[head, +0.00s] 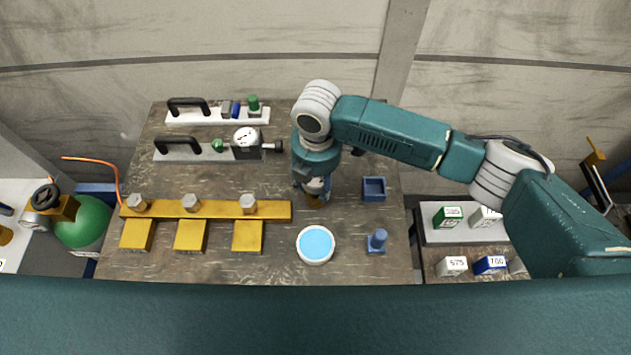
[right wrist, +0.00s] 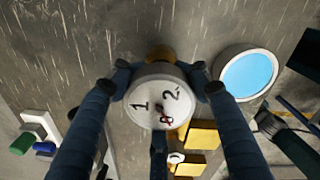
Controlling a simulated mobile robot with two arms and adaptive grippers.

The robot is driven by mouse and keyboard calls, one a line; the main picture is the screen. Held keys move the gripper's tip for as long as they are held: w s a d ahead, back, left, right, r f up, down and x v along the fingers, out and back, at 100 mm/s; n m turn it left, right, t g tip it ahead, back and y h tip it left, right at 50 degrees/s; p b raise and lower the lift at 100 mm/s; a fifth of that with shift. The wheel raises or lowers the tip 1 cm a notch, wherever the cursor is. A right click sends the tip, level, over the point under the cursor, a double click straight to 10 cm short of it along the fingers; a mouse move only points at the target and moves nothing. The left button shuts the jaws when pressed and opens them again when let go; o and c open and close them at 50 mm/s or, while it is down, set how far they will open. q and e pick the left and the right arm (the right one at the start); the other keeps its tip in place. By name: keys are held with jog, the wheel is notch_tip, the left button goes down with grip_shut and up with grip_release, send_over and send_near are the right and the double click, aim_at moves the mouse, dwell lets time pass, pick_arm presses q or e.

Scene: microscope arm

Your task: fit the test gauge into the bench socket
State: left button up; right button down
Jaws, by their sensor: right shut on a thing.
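My right gripper (right wrist: 162,88) is shut on a round gauge (right wrist: 155,98) with a white dial, large numerals 1 and 2 and a red needle. A brass-coloured part (right wrist: 160,53) shows just past the gauge's rim. In the head view my right gripper (head: 314,188) points down over the bench, and the brass part (head: 315,202) shows below it. I cannot tell whether this is the bench socket or part of the gauge, nor whether the gauge is seated. My left gripper is not in view.
A white round dish with a blue inside (head: 315,245) stands in front of the gripper. A blue square tray (head: 374,189) and a blue post (head: 377,241) are to its right. A yellow rack (head: 215,209) and a plate with another dial (head: 247,137) are to its left.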

jog(key=shift+f, duration=0.25)
jog(key=c, duration=0.8)
grip_release()
jog(key=shift+o, duration=0.2)
jog(key=shift+r, duration=0.15)
notch_tip(320, 180, up, 12)
jog(key=shift+s+f, duration=0.1)
